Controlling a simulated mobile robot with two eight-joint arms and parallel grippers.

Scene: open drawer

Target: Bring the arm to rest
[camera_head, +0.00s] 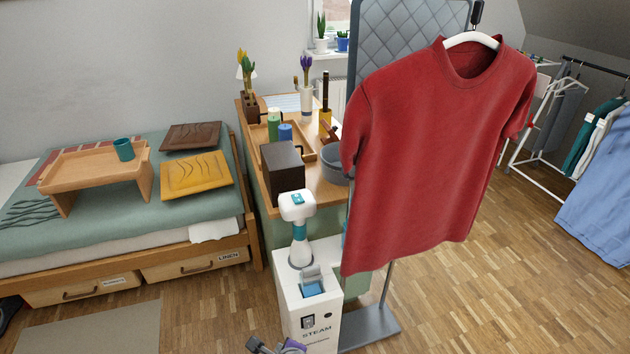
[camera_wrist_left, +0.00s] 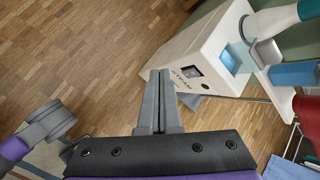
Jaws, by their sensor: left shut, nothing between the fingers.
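My left gripper (camera_head: 272,347) is at the bottom edge of the head view, low in front of the white box marked STEAM (camera_head: 312,318), and is mostly cut off. In the left wrist view its grey fingers (camera_wrist_left: 158,77) are shut together with nothing between them. A grey and purple part of my own body shows at the left of the wrist view. My right gripper is not in view.
A red shirt (camera_head: 430,155) hangs on a stand right of the steamer. Behind is a wooden cabinet (camera_head: 262,215) with a dark box (camera_head: 283,168). At left is a bed (camera_head: 60,240) with a LINEN drawer (camera_head: 195,266) beneath. Floor (camera_head: 200,310) is clear between.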

